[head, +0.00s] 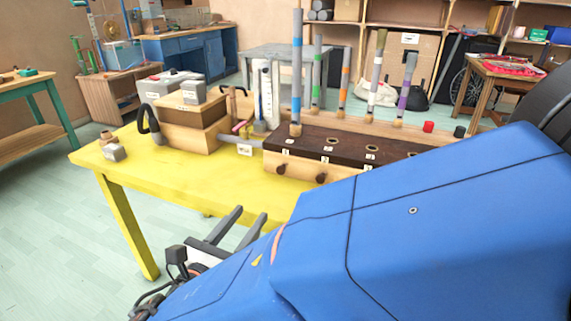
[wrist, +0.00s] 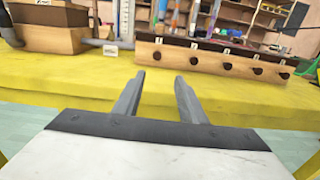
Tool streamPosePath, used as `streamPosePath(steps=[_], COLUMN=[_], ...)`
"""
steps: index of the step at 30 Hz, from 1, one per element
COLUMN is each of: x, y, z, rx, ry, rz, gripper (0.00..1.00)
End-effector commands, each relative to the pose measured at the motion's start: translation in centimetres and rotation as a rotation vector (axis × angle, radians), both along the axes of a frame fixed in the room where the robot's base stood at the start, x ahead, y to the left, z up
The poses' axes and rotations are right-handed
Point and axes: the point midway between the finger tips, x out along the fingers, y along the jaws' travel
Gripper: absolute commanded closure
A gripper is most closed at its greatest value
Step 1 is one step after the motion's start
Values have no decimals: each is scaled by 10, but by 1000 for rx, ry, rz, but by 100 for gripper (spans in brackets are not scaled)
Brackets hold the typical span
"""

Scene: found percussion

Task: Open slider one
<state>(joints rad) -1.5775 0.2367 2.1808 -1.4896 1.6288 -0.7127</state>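A long wooden box (head: 290,165) with a dark top stands on the yellow table. Small white labels and round holes line its top; the label numbers are too small to read surely. Dark round knobs run along its front face. The leftmost knob (head: 281,169) also shows in the wrist view (wrist: 157,56). I cannot tell from the labels which slider is number one. My gripper (head: 251,212) is open and empty in front of the table's near edge, apart from the box. In the wrist view, its fingers (wrist: 160,76) point toward the box's left end.
A tall blue-banded tube (head: 297,70) stands at the box's left end, with several banded tubes behind. Wooden boxes (head: 190,125) and a grey pipe (head: 238,137) are to the left. My blue arm hides the box's right part in the head view. The table front (wrist: 200,100) is clear.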

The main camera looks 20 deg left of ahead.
Motion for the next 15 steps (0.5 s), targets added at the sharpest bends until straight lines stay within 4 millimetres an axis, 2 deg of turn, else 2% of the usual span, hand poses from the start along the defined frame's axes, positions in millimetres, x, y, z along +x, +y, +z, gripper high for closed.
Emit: streamPosePath(steps=[3,6,15], x=[-4,0,43], y=[6,6,1], z=[0,0,0], rx=[-9,-10,-10], ry=[-9,-11,-10], rz=[15,16,10], gripper=[63,63,63])
